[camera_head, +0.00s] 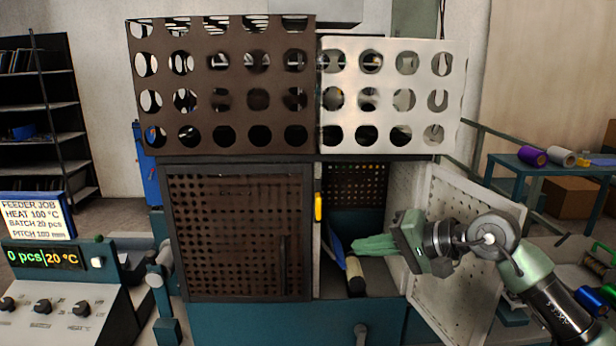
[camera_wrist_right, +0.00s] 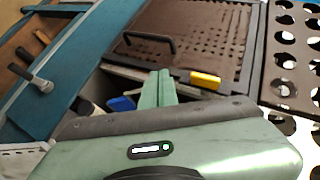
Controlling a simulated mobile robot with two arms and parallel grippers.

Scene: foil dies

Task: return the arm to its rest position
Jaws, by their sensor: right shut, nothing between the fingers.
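My right gripper (camera_head: 358,245) reaches in from the right at the cabinet's right opening. It is shut, with its two green fingers together and nothing between them. In the right wrist view the closed fingertips (camera_wrist_right: 163,74) point towards the brown perforated door. A dark cylinder with a cream band (camera_head: 354,268) and a blue item (camera_head: 335,248) are in the opening close by the fingers. In the right wrist view the blue item (camera_wrist_right: 121,103) is just left of the fingers. My left gripper is in neither view.
The white perforated door (camera_head: 450,285) stands open beside my right arm. The brown perforated door (camera_head: 240,230) is shut, with a yellow latch (camera_head: 319,207) at its right edge. A control panel (camera_head: 65,305) stands left; a blue table (camera_head: 550,170) stands behind at right.

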